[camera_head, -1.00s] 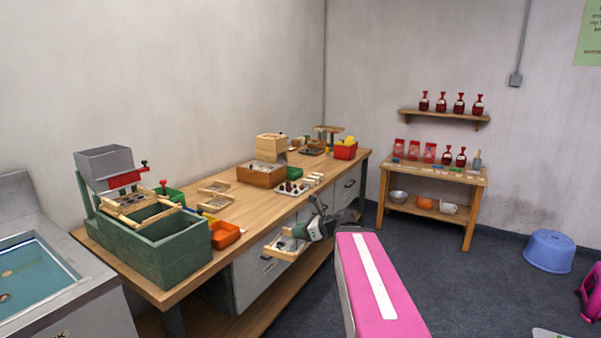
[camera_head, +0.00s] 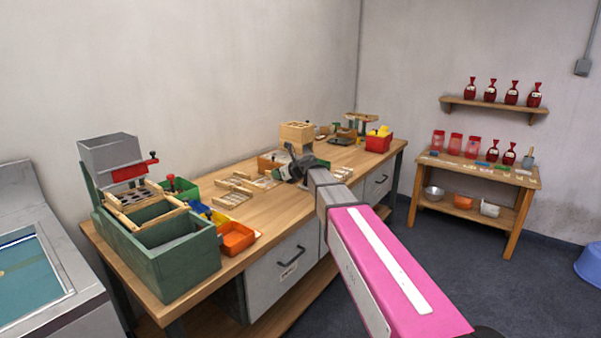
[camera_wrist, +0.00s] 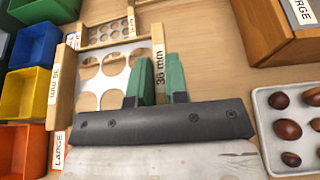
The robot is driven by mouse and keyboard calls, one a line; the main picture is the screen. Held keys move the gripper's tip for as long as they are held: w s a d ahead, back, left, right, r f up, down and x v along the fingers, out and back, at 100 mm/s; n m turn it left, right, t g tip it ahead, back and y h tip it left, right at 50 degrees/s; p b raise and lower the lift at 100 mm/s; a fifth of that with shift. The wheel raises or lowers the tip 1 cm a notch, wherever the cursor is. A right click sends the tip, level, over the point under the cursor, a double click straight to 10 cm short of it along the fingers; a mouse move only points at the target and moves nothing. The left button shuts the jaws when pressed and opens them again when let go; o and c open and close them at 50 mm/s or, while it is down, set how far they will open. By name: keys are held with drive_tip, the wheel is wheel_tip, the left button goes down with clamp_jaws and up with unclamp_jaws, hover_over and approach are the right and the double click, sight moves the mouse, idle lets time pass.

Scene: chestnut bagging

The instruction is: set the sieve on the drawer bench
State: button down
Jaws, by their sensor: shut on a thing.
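The sieve (camera_wrist: 118,68) is a metal plate with large round holes in a pale wooden frame. The frame bar nearest my gripper is marked "36 mm". My gripper (camera_wrist: 160,80), with green fingers, is shut on that bar.
A smaller-holed sieve (camera_wrist: 108,32) lies beyond mine. Left are yellow (camera_wrist: 24,93) and orange (camera_wrist: 22,150) bins; right, a chestnut tray (camera_wrist: 264,108) and wooden box (camera_wrist: 275,35). A green crate with a sorter (camera_head: 160,255) stands at the bench's left end.

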drive_tip(key=w+a+r, duration=0.2)
drive_tip(key=w+a, duration=0.1)
drive_tip(key=a, duration=0.4)
hover_over(289, 193)
drive_tip(key=f, duration=0.6)
drive_tip(key=shift+w+a+f, duration=0.2)
drive_tip(key=shift+f, duration=0.15)
drive_tip(key=shift+d+f, duration=0.1)
drive_tip(key=shift+f, duration=1.95)
drive_tip(key=shift+f, duration=0.1)
drive_tip(key=c, duration=1.1)
unclamp_jaws()
drive_tip(key=v, duration=1.2)
